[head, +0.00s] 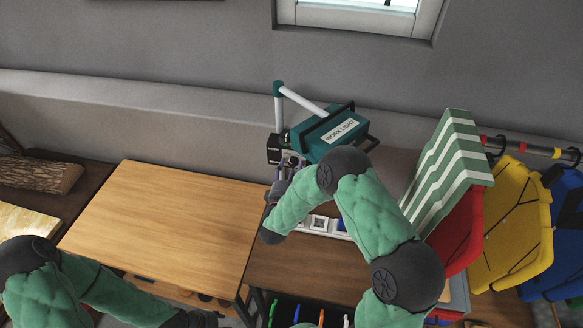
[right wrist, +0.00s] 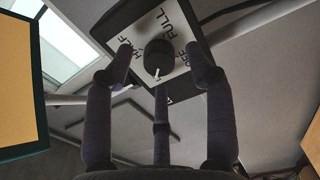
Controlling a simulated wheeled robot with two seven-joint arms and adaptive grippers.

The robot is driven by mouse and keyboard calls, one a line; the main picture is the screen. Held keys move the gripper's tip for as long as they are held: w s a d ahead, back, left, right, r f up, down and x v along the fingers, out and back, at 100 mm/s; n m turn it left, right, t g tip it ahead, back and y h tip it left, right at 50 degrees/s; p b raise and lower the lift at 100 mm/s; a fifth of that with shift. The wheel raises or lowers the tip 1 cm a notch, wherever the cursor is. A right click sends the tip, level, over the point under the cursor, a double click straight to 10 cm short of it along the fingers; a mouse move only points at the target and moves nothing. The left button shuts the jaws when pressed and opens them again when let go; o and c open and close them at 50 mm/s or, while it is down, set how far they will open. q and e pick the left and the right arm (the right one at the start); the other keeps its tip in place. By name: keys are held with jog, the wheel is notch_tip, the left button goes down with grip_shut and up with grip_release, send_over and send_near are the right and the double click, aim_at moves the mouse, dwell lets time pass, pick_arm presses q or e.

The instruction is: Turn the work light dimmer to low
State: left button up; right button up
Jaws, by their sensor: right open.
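The work light (head: 338,132), a teal box with a "WORK LIGHT" label, stands on the bench at the back. Its dark dimmer box (head: 274,150) is beside it, partly hidden by my right gripper (head: 284,178). In the right wrist view, the black round dimmer knob (right wrist: 159,59) sits on a pale panel marked HALF, FULL and what looks like OFF. Its white pointer faces the bottom of the picture; other marks are hidden by fingers. My right gripper's open fingers (right wrist: 160,62) spread around the knob; contact is unclear. My left gripper (head: 198,319) is partly cut off at the bottom edge.
A wooden tabletop (head: 165,225) left of the right gripper is clear. A green-striped cloth (head: 448,170) and red, yellow (head: 512,225) and blue items hang at the right. A white strip with square sockets (head: 319,223) lies near my right forearm.

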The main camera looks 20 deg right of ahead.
jog(key=v, duration=1.1)
